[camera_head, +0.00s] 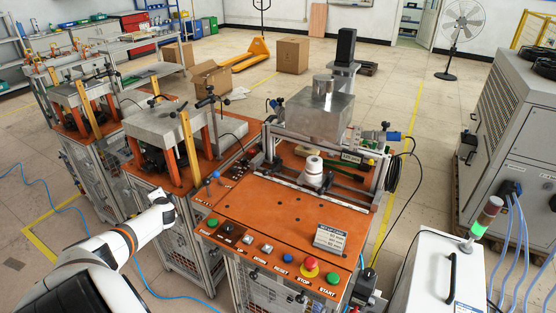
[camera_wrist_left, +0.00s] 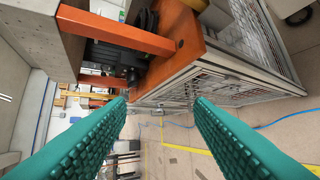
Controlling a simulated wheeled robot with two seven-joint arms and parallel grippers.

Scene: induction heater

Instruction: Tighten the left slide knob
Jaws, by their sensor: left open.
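The heater station has an orange top (camera_head: 270,222) with a metal slide frame. A small blue round knob (camera_head: 216,174) stands at its left edge; I cannot tell whether it is the left slide knob. My left arm comes in from the left, and its gripper end (camera_head: 172,196) is left of this knob and apart from it. In the left wrist view my left gripper (camera_wrist_left: 161,103) has its two green fingers wide apart with nothing between them. No slide knob is clear in that view. My right gripper is not in view.
A white cylindrical part (camera_head: 314,172) stands on the station under a metal block (camera_head: 318,115). Push buttons and a red stop button (camera_head: 310,265) line the front edge. A neighbouring station with orange posts (camera_head: 189,148) stands close beyond my left gripper.

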